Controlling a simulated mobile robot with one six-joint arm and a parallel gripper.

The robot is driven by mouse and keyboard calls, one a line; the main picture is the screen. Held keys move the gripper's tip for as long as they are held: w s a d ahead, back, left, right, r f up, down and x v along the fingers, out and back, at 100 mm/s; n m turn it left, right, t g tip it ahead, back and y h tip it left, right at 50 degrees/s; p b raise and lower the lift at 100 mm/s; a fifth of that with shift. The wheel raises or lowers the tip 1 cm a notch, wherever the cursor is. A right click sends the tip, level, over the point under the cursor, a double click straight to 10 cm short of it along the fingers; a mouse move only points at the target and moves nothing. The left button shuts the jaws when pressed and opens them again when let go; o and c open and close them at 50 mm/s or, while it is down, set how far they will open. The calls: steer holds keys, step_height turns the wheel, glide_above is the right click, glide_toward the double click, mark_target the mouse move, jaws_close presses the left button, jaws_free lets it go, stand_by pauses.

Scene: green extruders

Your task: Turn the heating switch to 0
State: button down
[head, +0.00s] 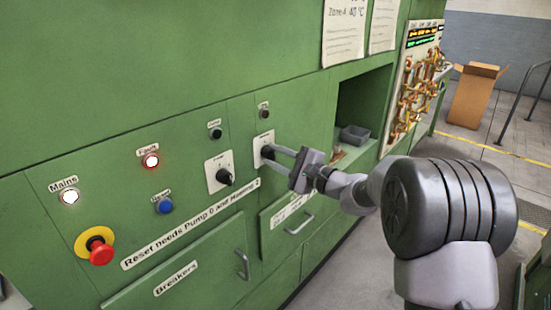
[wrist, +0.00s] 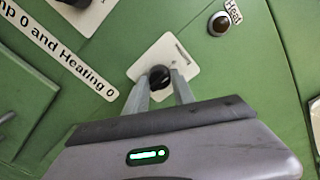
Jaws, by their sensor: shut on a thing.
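The heating switch is a black knob (wrist: 159,76) on a white plate (wrist: 186,62) on the green panel. My gripper (head: 270,153) reaches it from the right in the head view, and its two fingers are shut on the knob. In the wrist view the fingers (wrist: 160,88) lie on either side of the knob. The knob's pointer and most of the plate's marks are hidden or too small to read, so I cannot tell its setting.
The pump switch (head: 223,176) is to the left on its own white plate. A drawer handle (head: 300,225) sticks out below my gripper.

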steer(key=c, duration=1.1)
jaws_free()
steer(key=p+v, duration=0.2)
steer(key=v, duration=1.5)
steer(key=shift+s+d+p, duration=0.15)
steer(key=shift+s+p, duration=0.05)
steer(key=shift+p, duration=0.1)
